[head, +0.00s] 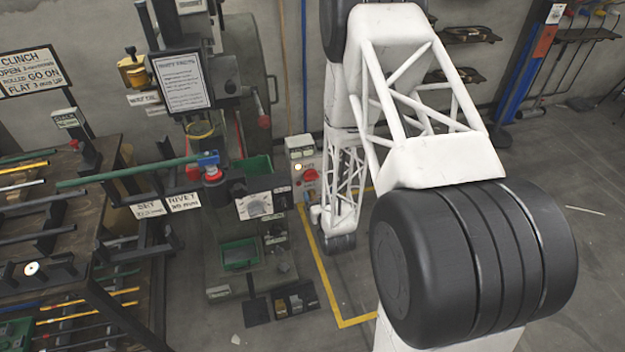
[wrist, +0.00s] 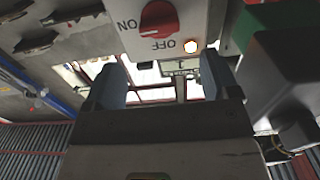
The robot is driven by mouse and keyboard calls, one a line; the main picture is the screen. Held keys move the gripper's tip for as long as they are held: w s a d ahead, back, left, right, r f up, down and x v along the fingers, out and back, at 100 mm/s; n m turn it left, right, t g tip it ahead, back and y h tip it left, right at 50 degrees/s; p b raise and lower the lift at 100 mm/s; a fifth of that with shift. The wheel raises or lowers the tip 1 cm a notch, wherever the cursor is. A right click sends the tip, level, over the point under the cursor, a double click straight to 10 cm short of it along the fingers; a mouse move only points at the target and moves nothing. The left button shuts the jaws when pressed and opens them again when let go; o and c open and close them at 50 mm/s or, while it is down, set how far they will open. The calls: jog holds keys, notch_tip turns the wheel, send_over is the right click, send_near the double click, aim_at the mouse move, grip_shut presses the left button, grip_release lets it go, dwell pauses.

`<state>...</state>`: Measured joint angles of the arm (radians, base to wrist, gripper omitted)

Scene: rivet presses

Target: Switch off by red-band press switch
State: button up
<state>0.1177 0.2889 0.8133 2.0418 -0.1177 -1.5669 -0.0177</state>
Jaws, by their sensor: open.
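The switch box (head: 304,158) is a pale panel beside the press in the head view, with a red rotary knob (head: 311,176) and a lit lamp (head: 298,167). In the wrist view, the red knob (wrist: 159,20) sits on the panel at the top, by ON and OFF lettering that looks turned over. The lamp (wrist: 190,46) there glows. My gripper (wrist: 160,80) is open and empty, its blue-grey fingers apart below the knob in the picture and not around it. The knob's exact pointing is unclear. The press with a red band (head: 213,173) stands left of the box.
In the wrist view, a dark block (wrist: 285,75) is close on the right. Yellow floor lines (head: 325,280) run beside the press.

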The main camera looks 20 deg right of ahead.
aim_at(312, 179)
jog(key=shift+w, duration=0.1)
dwell(0.4)
jog(key=shift+w, duration=3.75)
jog(key=c, duration=0.9)
